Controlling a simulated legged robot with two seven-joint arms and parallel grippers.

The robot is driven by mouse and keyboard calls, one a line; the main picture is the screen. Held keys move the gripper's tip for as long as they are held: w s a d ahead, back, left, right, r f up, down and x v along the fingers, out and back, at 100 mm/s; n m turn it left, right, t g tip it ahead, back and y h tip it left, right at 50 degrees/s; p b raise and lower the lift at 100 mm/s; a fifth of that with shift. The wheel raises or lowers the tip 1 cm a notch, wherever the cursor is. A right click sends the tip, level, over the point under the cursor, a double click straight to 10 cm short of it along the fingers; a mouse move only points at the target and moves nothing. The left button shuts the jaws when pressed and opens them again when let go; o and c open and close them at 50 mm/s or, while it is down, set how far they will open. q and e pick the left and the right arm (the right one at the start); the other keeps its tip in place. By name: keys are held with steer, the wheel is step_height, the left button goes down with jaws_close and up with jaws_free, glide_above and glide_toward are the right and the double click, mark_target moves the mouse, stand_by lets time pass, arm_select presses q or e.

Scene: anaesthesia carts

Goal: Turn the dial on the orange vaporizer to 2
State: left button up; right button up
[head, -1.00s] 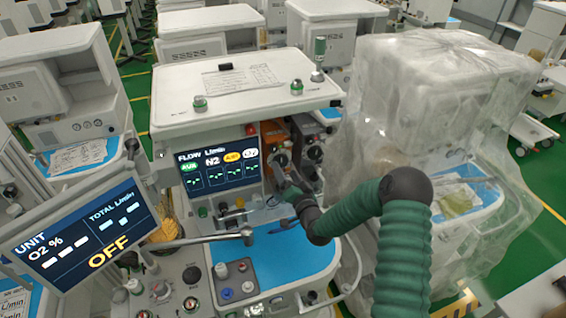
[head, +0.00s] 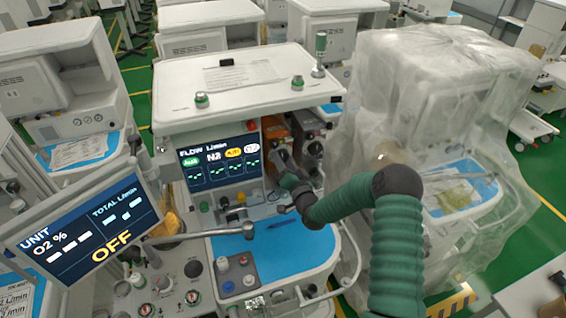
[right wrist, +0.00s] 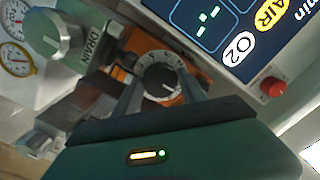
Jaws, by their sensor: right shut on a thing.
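The orange vaporizer (head: 271,133) is mounted on the cart to the right of the flow screen. My right gripper (head: 279,158) reaches the vaporizer's front from the right. In the right wrist view its two fingers (right wrist: 163,95) stand on either side of the dial, shut on it. The number the dial points to is too small to read. My left gripper is not in view.
The flow screen (head: 219,161) is just left of the vaporizer. A second, dark vaporizer (head: 314,150) is close on its right. A blue work surface (head: 270,250) lies below. A plastic-covered cart (head: 440,100) stands to the right.

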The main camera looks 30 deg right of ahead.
steer(key=shift+f+n+b, duration=0.3)
steer(key=shift+f+b, duration=0.05)
steer(key=shift+b, duration=0.05)
steer(key=shift+a+f+n+b, duration=0.1)
steer(key=shift+f+n+b, duration=0.05)
steer(key=shift+n+b, duration=0.8)
steer(key=n+b, duration=0.9)
steer(key=b, duration=0.1)
steer(key=shift+s+f+h+b, duration=0.1)
steer(key=shift+f+h+b, duration=0.05)
steer(key=shift+h+b, duration=0.2)
steer(key=shift+r+n+b, duration=0.2)
steer(key=shift+n+b, duration=0.75)
steer(key=shift+b, duration=0.05)
steer(key=o, duration=1.1)
steer(key=shift+o, duration=1.3)
steer(key=shift+d+r, duration=0.15)
steer(key=shift+d, duration=0.05)
